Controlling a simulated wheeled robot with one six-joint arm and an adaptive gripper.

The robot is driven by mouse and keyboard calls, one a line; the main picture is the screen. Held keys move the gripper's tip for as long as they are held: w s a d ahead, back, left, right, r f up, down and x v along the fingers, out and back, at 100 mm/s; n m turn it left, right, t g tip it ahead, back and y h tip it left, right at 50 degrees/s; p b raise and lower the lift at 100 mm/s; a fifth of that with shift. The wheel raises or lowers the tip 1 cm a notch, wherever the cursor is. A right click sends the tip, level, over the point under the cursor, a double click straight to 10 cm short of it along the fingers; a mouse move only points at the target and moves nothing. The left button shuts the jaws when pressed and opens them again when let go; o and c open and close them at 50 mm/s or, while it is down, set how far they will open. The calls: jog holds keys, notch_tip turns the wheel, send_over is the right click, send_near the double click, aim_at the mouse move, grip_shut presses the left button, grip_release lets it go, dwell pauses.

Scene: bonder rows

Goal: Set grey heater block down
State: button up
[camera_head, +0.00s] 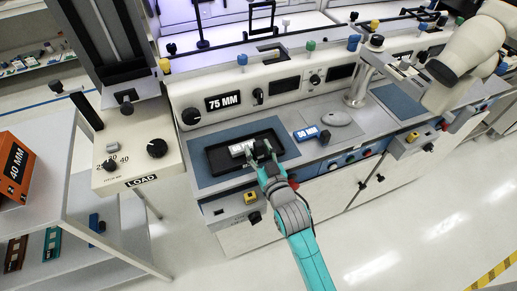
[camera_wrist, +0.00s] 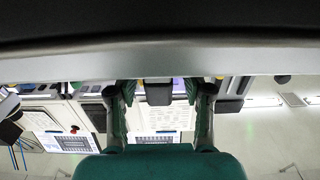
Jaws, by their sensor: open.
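A small light-grey block (camera_head: 240,148) with a marking on it, apparently the heater block, lies in the black tray (camera_head: 215,161) on the blue mat of the bench. My gripper (camera_head: 262,149) is over the tray with its fingers open, right beside the block's right end. The fingers hide part of that end, so I cannot tell whether they touch it. In the wrist view the two fingers (camera_wrist: 161,95) stand apart. A dark grey piece shows between them below a pale bar; I cannot tell what it is.
A blue labelled block (camera_head: 307,133) sits on the bench right of the tray, near a round grey plate (camera_head: 336,118). The machine panel marked 75 MM (camera_head: 223,101) rises behind. A LOAD box (camera_head: 140,160) and a shelf cart (camera_head: 60,170) stand at left.

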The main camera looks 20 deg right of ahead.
jog(key=s, duration=1.2)
jog(key=shift+r, duration=0.1)
jog(key=s+f+g, duration=0.1)
jog(key=s+g, duration=0.2)
jog(key=s, duration=2.7)
jog(key=shift+s+d+f, duration=0.2)
jog(key=shift+s, duration=0.05)
